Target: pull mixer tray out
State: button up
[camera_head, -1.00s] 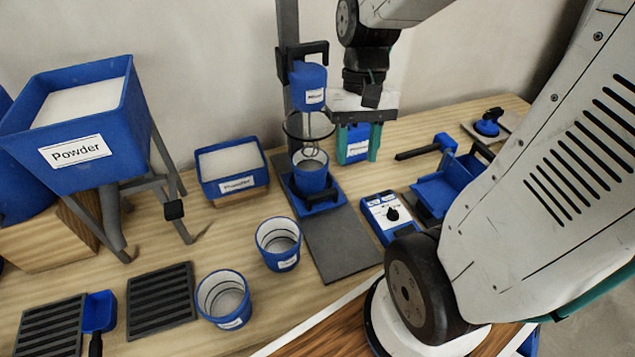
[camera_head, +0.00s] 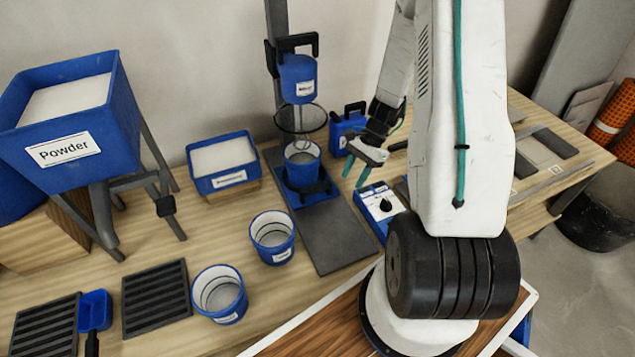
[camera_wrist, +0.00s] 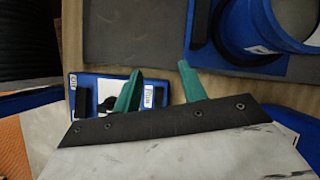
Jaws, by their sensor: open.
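The blue mixer tray (camera_head: 322,198) sits on the dark base plate under the mixer (camera_head: 298,80). A blue cup (camera_head: 302,168) stands on it, with a black handle at the tray's front. The tray also shows at the upper right of the wrist view (camera_wrist: 262,67), with a black handle (camera_wrist: 199,25) along its near side. My gripper (camera_head: 353,181) is open and empty, to the right of the tray and apart from it. Its teal fingers (camera_wrist: 159,67) point toward the base plate in the wrist view.
A blue control box (camera_head: 380,208) with a black knob lies just below my gripper. A blue container (camera_head: 345,130) stands behind it. Two cups (camera_head: 272,238) (camera_head: 219,294) stand at the front left. The base plate (camera_head: 342,240) is bare in front of the tray.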

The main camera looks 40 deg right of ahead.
aim_at(315, 186)
jog(key=w+d+f+m, duration=0.1)
jog(key=w+d+f+m+t+h, duration=0.1)
jog(key=w+d, duration=0.1)
jog(key=shift+w+f+m, duration=0.3)
jog(key=shift+f, duration=0.05)
jog(key=shift+w+d+m+t, duration=0.1)
jog(key=shift+d+m+t, duration=0.1)
jog(key=shift+m+t, duration=0.1)
jog(key=a, duration=0.4)
jog(key=w+a, duration=0.1)
jog(key=a, duration=0.3)
jog(key=w+a, duration=0.1)
jog(key=a, duration=0.2)
jog(key=shift+w+a, duration=0.2)
jog(key=shift+a, duration=0.2)
jog(key=shift+a+f, duration=0.15)
jog(key=shift+f, duration=0.4)
grip_shut()
